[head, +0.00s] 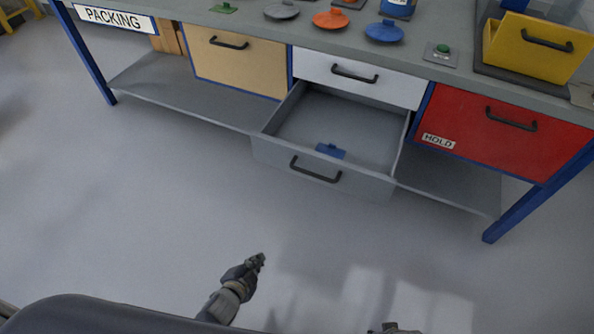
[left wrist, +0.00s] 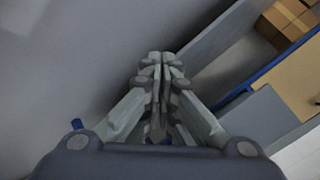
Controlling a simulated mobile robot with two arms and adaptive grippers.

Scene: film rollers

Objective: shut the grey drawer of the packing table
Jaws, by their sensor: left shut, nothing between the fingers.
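The grey drawer (head: 260,150) of the packing table stands pulled out below the white drawer, with its dark handle (head: 315,170) on the front panel. A small blue item (head: 330,151) lies inside it near the front. My left gripper (head: 257,261) is shut and empty, over the floor in front of the drawer and apart from it. The left wrist view shows its fingers (left wrist: 162,60) closed together. At the bottom edge of the head view a small dark part shows that may belong to my right arm; its fingers cannot be made out.
The white drawer (head: 360,83), tan drawer (head: 240,62) and red drawer (head: 500,130) are shut. A yellow bin (head: 535,50) and several coloured lids stand on the tabletop (head: 465,80). A lower shelf (head: 185,95) runs beneath. The floor (head: 150,200) in front is clear.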

